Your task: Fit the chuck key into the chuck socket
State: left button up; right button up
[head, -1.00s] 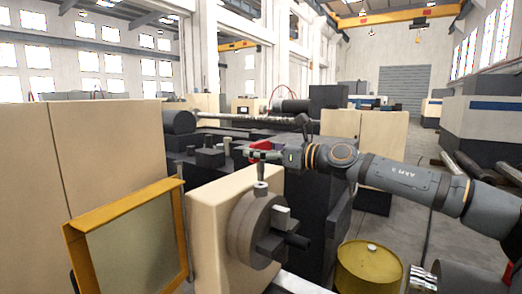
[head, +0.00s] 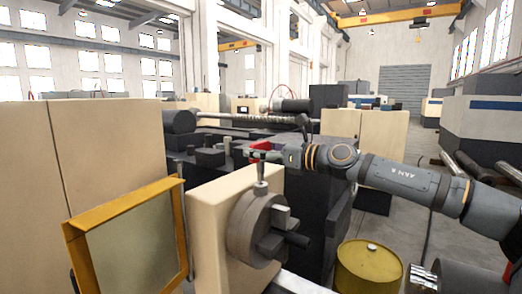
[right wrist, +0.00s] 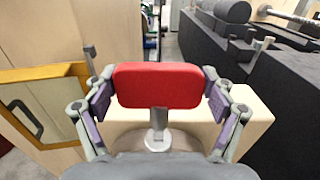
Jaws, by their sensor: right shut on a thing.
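The chuck key has a red handle (right wrist: 158,86) and a grey shaft with a wider collar below it. My right gripper (right wrist: 160,95) has its purple-padded fingers shut on the two ends of the handle. In the head view the right gripper (head: 265,153) is above the chuck (head: 258,228), and the key's shaft (head: 261,178) stands upright below it. The shaft's lower end meets the top of the chuck's rim. The socket is hidden, so I cannot tell how deep the key sits. My left gripper is in neither view.
The chuck sits on the cream headstock (head: 207,225). A yellow-framed guard (head: 122,215) stands to its left. A yellow barrel (head: 367,270) stands on the floor at right. Dark machine parts lie behind the chuck. Open floor shows at right.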

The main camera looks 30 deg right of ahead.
aim_at(261, 161)
jog(key=shift+f+b, duration=1.4)
jog(key=shift+f, duration=0.15)
jog(key=o, duration=1.2)
jog(key=shift+r, duration=0.1)
